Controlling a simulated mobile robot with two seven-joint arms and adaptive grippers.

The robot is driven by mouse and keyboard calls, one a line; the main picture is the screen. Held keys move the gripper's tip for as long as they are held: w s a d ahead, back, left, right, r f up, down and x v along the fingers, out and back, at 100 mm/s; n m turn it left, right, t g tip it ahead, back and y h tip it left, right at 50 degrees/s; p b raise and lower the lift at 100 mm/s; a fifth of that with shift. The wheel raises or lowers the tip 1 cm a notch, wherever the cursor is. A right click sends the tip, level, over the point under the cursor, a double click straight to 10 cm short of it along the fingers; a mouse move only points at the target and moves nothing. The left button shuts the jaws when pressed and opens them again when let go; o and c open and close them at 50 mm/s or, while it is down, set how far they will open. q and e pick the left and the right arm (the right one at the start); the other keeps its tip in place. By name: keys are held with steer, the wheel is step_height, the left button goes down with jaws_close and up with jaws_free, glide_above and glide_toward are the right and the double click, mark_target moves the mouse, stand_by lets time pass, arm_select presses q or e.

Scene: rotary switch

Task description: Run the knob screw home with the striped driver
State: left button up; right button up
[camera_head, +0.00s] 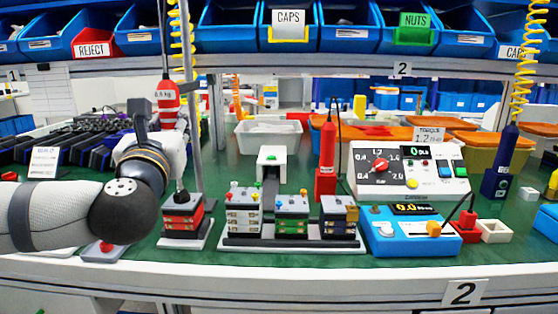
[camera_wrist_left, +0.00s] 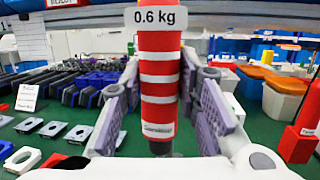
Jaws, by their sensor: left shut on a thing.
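The striped driver (camera_head: 168,90), red with white bands and a 0.6 kg tag, is upright below a yellow coil at the left. It also fills the middle of the left wrist view (camera_wrist_left: 160,88). My left gripper (camera_head: 172,120) is shut on it, with a finger pad on each side in the left wrist view (camera_wrist_left: 160,115). Directly beneath is a red and black switch stack (camera_head: 183,217) on a light plate, with a dark knob (camera_head: 181,196) on top. The driver's lower end and the screw are hidden or too small; I cannot tell whether they touch. My right gripper is out of view.
A rack with several switch stacks (camera_head: 290,243) stands right of the knob. Further right are a red driver (camera_head: 327,145) in a holder, a white torque panel (camera_head: 440,188) and a blue tester (camera_head: 395,245). A red button (camera_head: 105,247) sits near my left arm.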

mark_target(166, 101)
arm_select(q)
steer(key=shift+f, duration=0.1)
stand_by(0.5)
steer(key=shift+r+p, duration=1.25)
steer(key=shift+r, duration=0.9)
steer(key=shift+f, duration=0.1)
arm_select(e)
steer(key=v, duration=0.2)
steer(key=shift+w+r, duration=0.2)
arm_select(q)
steer(key=o, duration=1.2)
steer(key=shift+o, duration=0.2)
steer(key=shift+s, duration=0.1)
steer(key=a+v, duration=0.1)
steer(key=v, duration=0.5)
steer(key=shift+s+d, duration=0.45)
steer(key=shift+d, duration=0.1)
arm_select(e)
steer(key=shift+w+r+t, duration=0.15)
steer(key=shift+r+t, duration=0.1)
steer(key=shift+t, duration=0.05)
arm_select(q)
steer(key=shift+f, duration=0.1)
